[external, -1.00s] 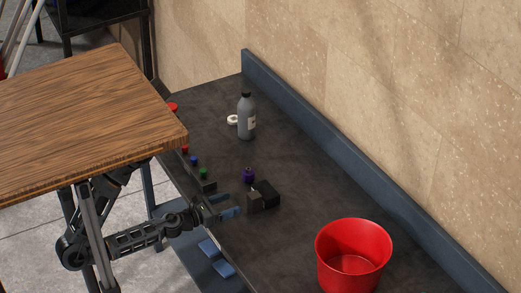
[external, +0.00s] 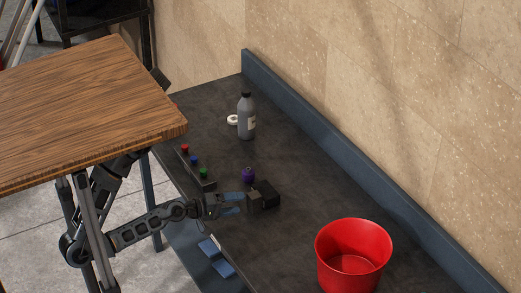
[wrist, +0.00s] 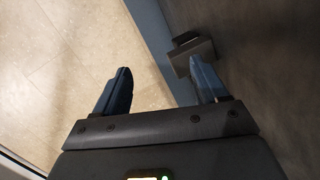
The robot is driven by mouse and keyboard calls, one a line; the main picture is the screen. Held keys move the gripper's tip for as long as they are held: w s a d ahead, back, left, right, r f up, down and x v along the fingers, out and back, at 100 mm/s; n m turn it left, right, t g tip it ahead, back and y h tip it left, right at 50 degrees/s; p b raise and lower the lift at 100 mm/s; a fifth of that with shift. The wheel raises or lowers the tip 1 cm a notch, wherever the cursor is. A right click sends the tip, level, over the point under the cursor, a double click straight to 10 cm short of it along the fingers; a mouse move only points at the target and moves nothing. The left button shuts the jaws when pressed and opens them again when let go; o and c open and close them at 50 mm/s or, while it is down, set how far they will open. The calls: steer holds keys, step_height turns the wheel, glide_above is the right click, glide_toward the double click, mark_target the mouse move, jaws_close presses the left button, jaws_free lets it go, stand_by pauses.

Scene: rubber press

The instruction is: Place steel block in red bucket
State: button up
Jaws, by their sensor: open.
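A dark grey block (external: 255,203), apparently the steel block, sits on the dark bench, close beside a black block (external: 270,190). The grey block also shows in the wrist view (wrist: 184,60), at the tip of the right finger and partly hidden by it. My gripper (external: 241,203) is open, just left of the grey block in the external view. Whether a finger touches the block I cannot tell. The red bucket (external: 350,281) stands upright on the bench at front right; its visible inside looks empty.
A purple object (external: 248,175) stands just behind the blocks. A strip with coloured buttons (external: 195,168) lies along the bench's left edge. A grey bottle (external: 246,120) and white ring (external: 232,119) are farther back. A wooden tabletop (external: 85,110) overhangs at left.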

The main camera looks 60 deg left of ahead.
mark_target(249, 200)
steer(key=m, duration=0.3)
steer(key=shift+a+r+m+g, duration=0.2)
steer(key=shift+m+g, duration=0.1)
steer(key=shift+m, duration=0.1)
steer(key=m, duration=0.1)
steer(key=m+p, duration=0.1)
steer(key=m, duration=0.1)
steer(key=shift+a+f+y, duration=0.1)
steer(key=shift+a+y, duration=0.1)
steer(key=shift+y, duration=0.1)
steer(key=m, duration=0.1)
steer(key=m+g, duration=0.1)
steer(key=shift+a+f+m+y, duration=0.1)
steer(key=shift+a+m+y, duration=0.2)
steer(key=shift+a, duration=0.05)
steer(key=m, duration=0.2)
steer(key=a+m+y, duration=0.1)
steer(key=m, duration=0.1)
steer(key=shift+a+f+g+p, duration=0.2)
steer(key=shift+g+p, duration=0.1)
steer(key=shift+p, duration=0.1)
steer(key=shift+w+f+b, duration=0.35)
steer(key=shift+w+b, duration=0.05)
steer(key=shift+b, duration=0.05)
steer(key=shift+b+x, duration=0.5)
steer(key=shift+x, duration=0.3)
steer(key=shift+d+p+x, duration=0.2)
steer(key=shift+p+x, duration=0.4)
steer(key=shift+x, duration=2)
steer(key=shift+c, duration=0.3)
